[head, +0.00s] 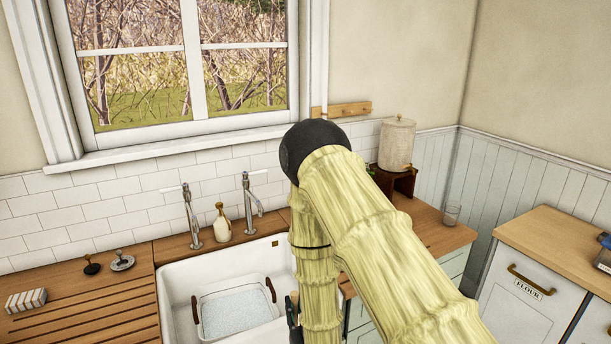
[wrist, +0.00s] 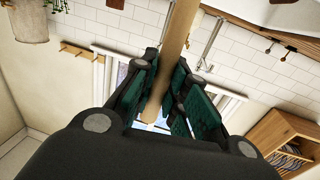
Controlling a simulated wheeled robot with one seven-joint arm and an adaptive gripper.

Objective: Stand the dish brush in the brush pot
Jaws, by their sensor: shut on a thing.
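My gripper (wrist: 172,88) is shut on a pale wooden handle in the wrist view, which I take to be the dish brush (wrist: 181,32). The handle runs from the top edge down between the green pads, and its rounded end shows below them. The brush's head is out of view. In the head view my arm hides most of the gripper; only a dark part of it (head: 292,311) shows at the sink's right side. I cannot make out the brush pot in either view; my arm covers part of the counter right of the sink.
A white sink (head: 180,276) holds a tub of water (head: 234,310). Two taps (head: 192,218) and a soap bottle (head: 222,222) stand behind it. A dispenser (head: 397,142) and a glass (head: 452,215) stand right. The left drainboard (head: 80,310) is mostly clear.

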